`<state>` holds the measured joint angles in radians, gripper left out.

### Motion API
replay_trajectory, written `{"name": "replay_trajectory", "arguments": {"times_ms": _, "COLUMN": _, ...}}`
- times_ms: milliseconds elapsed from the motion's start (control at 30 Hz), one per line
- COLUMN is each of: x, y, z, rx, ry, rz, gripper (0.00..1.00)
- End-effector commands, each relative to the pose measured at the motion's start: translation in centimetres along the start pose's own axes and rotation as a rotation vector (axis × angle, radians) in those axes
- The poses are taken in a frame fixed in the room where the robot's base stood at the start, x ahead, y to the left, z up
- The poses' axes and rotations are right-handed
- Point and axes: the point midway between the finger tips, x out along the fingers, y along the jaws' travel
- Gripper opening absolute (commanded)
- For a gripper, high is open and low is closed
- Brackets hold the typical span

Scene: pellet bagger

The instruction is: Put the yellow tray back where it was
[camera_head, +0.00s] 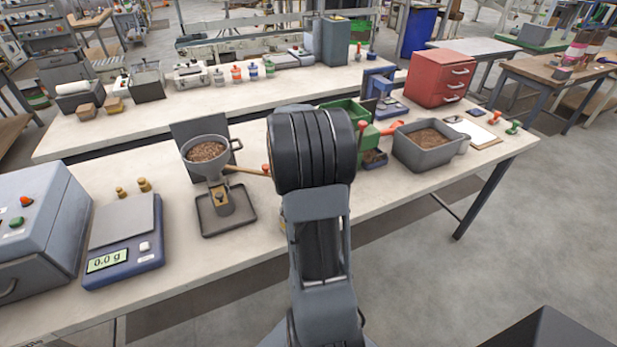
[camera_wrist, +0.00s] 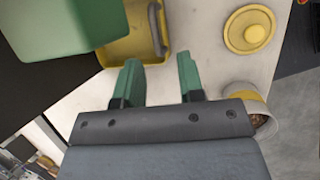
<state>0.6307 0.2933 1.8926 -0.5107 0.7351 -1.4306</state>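The yellow tray (camera_wrist: 120,48) shows in the wrist view at the top, left of centre, with a bar-like handle (camera_wrist: 155,30) at its right side. A green box covers part of its left side. My gripper (camera_wrist: 158,62) is open, its two green fingers apart with nothing clearly held between them. The tray's near edge shows at the left fingertip; I cannot tell whether they touch. In the head view, my arm hides the gripper, and I do not see the tray there.
The green box (camera_wrist: 60,25) is close at upper left in the wrist view. A round yellow lid (camera_wrist: 249,30) and a pot (camera_wrist: 262,112) lie to the right. In the head view, a hopper (camera_head: 206,153), scale (camera_head: 122,232) and grey bin (camera_head: 424,155) stand on the bench.

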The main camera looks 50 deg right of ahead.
Motion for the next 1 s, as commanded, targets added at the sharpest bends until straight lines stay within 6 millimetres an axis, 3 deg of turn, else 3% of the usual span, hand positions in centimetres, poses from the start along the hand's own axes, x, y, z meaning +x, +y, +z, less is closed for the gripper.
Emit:
{"name": "replay_trajectory", "arguments": {"times_ms": 100, "x": -2.6, "y": 0.1, "z": 0.0, "rx": -0.001, "ry": 0.000, "rz": 0.004, "gripper": 0.36}}
{"name": "replay_trajectory", "arguments": {"times_ms": 300, "x": -5.5, "y": 0.0, "z": 0.0, "rx": -0.002, "ry": 0.000, "rz": 0.002, "gripper": 0.36}}
{"name": "replay_trajectory", "arguments": {"times_ms": 667, "x": -8.1, "y": -0.3, "z": -0.8, "rx": 0.030, "ry": 0.013, "rz": 0.010, "gripper": 0.36}}
{"name": "replay_trajectory", "arguments": {"times_ms": 767, "x": -10.4, "y": -1.5, "z": -3.6, "rx": 0.147, "ry": 0.062, "rz": 0.036, "gripper": 0.36}}
{"name": "replay_trajectory", "arguments": {"times_ms": 833, "x": -12.6, "y": -3.1, "z": -6.5, "rx": 0.280, "ry": 0.123, "rz": 0.051, "gripper": 0.36}}
{"name": "replay_trajectory", "arguments": {"times_ms": 1000, "x": -17.2, "y": -9.1, "z": -13.2, "rx": 0.647, "ry": 0.301, "rz": 0.023, "gripper": 0.36}}
